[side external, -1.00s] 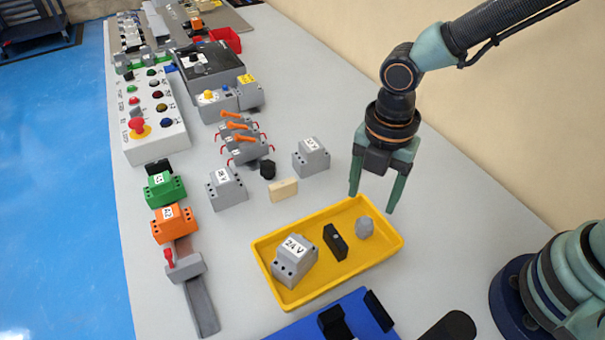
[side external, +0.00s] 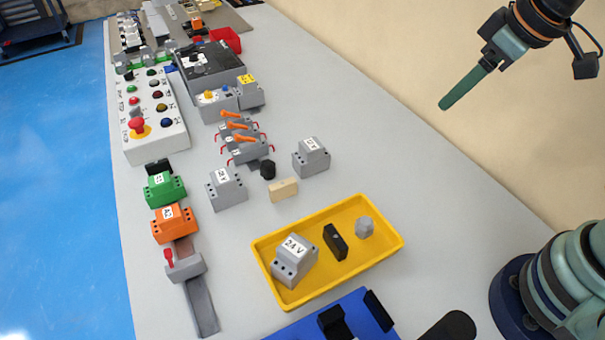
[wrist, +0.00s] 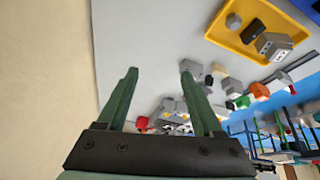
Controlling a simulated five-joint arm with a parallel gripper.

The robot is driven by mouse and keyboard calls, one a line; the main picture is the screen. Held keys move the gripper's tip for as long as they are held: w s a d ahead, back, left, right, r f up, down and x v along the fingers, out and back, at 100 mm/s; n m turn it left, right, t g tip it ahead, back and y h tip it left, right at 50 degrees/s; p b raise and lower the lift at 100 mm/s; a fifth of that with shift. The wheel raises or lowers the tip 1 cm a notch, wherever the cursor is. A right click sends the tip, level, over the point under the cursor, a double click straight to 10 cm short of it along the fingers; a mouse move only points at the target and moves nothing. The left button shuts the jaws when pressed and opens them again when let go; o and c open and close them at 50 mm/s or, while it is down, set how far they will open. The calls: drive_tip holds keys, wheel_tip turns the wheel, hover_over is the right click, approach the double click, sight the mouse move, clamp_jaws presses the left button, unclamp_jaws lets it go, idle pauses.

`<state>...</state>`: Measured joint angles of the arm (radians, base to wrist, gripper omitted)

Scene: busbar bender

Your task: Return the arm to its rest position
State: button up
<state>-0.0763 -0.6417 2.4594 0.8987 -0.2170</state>
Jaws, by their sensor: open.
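My gripper (side external: 442,105) is up at the upper right in the side view, high above the table and in front of the beige wall. It is seen edge-on there, so only one finger shows clearly. In the wrist view my gripper (wrist: 160,72) shows two green fingers spread apart with nothing between them. It touches no object. My arm's base stands at the lower right of the side view.
A yellow tray (side external: 331,284) holds a grey 24 V block (side external: 295,260), a black part (side external: 335,242) and a grey nut-like piece (side external: 364,227). Grey, green and orange blocks and a button panel (side external: 154,115) stand to the left. The air around my gripper is clear.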

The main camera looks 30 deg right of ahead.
drive_tip(key=m, duration=0.1)
drive_tip(key=d+m, duration=0.1)
drive_tip(key=d+r+m, duration=0.1)
drive_tip(key=shift+s+d+t, duration=0.15)
drive_tip(key=shift+s+t, duration=0.2)
drive_tip(key=shift+t, duration=0.05)
